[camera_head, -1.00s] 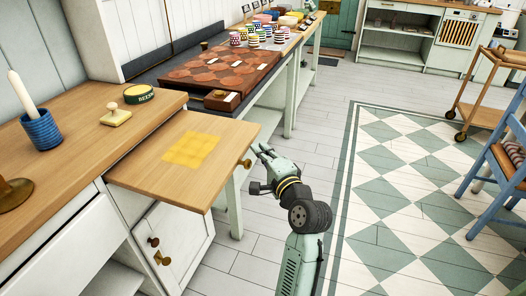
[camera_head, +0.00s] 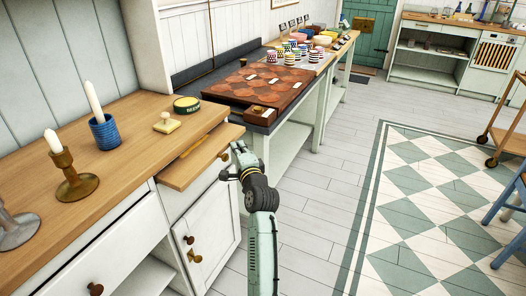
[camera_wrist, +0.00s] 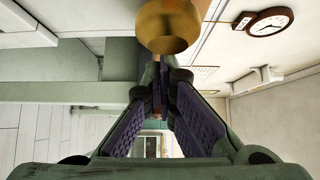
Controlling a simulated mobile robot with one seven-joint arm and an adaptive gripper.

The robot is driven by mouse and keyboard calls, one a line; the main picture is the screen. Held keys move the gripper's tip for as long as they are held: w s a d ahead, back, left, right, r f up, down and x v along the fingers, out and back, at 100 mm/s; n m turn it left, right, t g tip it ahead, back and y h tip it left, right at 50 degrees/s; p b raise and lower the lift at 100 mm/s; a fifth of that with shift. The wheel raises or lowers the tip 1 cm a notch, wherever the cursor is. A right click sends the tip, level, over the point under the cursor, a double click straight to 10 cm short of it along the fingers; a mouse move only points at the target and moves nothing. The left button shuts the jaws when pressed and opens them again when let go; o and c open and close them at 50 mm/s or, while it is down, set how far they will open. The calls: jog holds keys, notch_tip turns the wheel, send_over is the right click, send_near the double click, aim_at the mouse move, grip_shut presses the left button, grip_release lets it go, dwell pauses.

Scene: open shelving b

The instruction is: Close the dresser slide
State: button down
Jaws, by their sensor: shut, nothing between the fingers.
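The dresser slide (camera_head: 203,158) is a flat wooden board under the dresser's wooden top. My gripper (camera_head: 237,150) is at the front edge, just right of the knob. In the wrist view the knob (camera_wrist: 168,28) is large and close beyond the fingertips (camera_wrist: 162,75), which are shut and empty. I cannot tell if they touch the slide.
The dresser top (camera_head: 115,150) holds candlesticks, a blue candle holder (camera_head: 104,133), a yellow block with a knob (camera_head: 166,124) and a round tin (camera_head: 187,104). A bench (camera_head: 262,118) with a checkered board and cups stands behind.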

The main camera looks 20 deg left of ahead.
aim_at(215, 141)
jog(key=a+p, duration=0.1)
jog(key=a, duration=0.7)
jog(key=shift+w+a, duration=0.15)
jog(key=shift+a, duration=0.25)
